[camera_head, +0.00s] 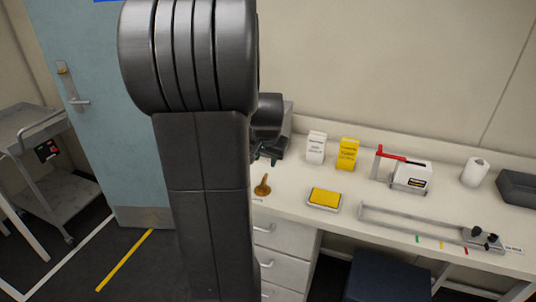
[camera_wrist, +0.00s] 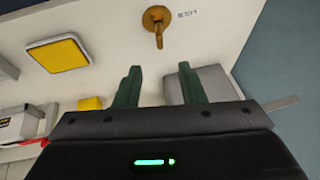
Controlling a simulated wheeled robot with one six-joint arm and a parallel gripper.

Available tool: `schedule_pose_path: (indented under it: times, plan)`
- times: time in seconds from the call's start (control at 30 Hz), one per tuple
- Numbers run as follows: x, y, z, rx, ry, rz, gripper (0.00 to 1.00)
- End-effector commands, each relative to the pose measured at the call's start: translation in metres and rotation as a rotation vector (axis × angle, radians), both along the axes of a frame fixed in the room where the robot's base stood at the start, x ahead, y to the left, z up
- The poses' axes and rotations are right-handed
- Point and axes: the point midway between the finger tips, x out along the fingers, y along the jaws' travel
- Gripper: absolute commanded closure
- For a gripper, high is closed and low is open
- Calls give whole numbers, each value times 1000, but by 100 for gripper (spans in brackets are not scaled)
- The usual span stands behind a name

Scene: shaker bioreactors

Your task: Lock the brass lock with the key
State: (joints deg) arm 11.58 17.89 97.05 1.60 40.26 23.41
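A brass-coloured piece (camera_head: 262,187) with a round base and a short stem is on the white bench; it also shows at the top of the wrist view (camera_wrist: 155,20), beside a small printed label. I cannot tell for sure if it is the key. A small brass fitting (camera_head: 64,70), perhaps the lock, is on the blue door above the lever handle. My gripper (camera_wrist: 158,82) has two dark green fingers set wide apart with nothing between them. It is apart from the brass piece. In the head view my arm hides most of the gripper.
A yellow-topped pad (camera_head: 324,197), a white box (camera_head: 316,148), a yellow box (camera_head: 347,153) and a red-handled device (camera_head: 410,176) stand on the bench. A long metal rail (camera_head: 410,220) lies at right. A grey cart (camera_head: 45,165) stands left of the door.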

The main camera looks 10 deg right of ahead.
Motion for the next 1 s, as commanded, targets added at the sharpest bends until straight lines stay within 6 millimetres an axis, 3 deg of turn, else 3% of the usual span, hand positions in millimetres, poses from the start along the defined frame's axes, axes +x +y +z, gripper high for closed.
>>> schedule_pose_path:
  times: [0.17, 0.7, 1.0]
  plan:
    - [7, -2, -10, 2, 0, -5, 64]
    - [42, -7, -89, 1, 1, -3, 64]
    - [56, -10, -118, 1, 0, -3, 64]
